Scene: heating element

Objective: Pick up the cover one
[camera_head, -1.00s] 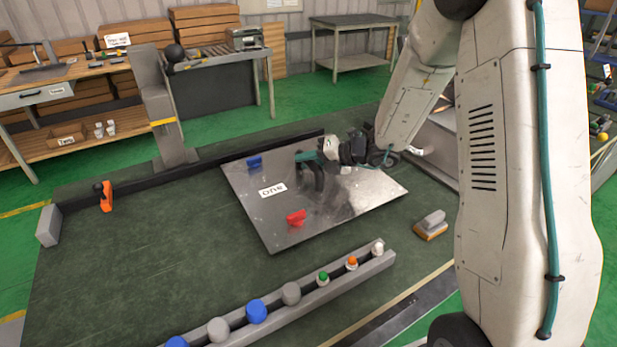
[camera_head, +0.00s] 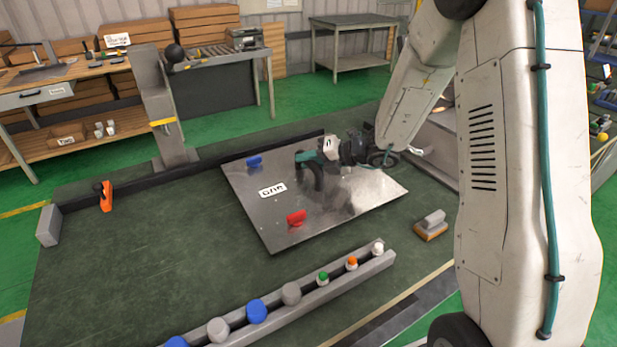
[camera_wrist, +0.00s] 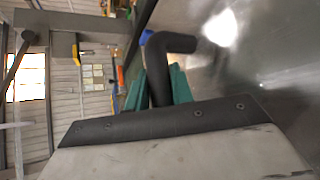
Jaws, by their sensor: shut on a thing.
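The cover one (camera_head: 252,200) is a large shiny metal plate with a white label reading "one", lying on the dark green work surface. It carries a blue clip (camera_head: 254,162) near its far left edge, a red clip (camera_head: 297,217) near its front edge, and a black handle. My gripper (camera_head: 308,160) is at the handle, near the middle of the plate. In the wrist view, the green fingers (camera_wrist: 160,88) are shut on the black handle (camera_wrist: 172,43), with the plate's shiny surface (camera_wrist: 262,60) beside it.
A grey rail (camera_head: 345,275) with several coloured knobs runs along the front. A brush-like block (camera_head: 431,227) lies right of the plate. An orange clamp (camera_head: 104,196) and grey post (camera_head: 163,110) stand at left.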

